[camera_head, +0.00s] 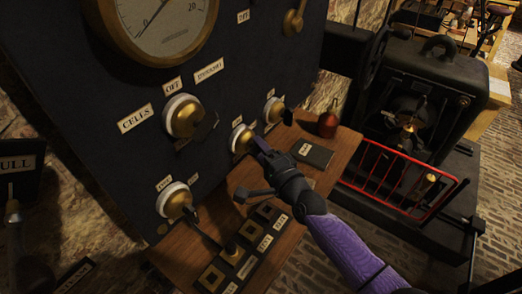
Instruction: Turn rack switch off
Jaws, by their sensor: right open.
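A dark upright panel (75,55) carries several brass knobs on white round bases. One large knob (185,117) sits beside labels that read "CELLS" and "OFF". Smaller knobs are at the middle (239,139), the right (272,110) and the lower left (174,201). Their labels are too small to read surely, so I cannot tell which is the rack switch. My right gripper (250,168) is open, its fingers spread in front of the panel near the middle knob. One finger overlaps that knob's edge; I cannot tell whether it touches. My left gripper is not in view.
A black machine with a red guard rail (385,174) stands at the right. A round gauge (165,22) is above.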

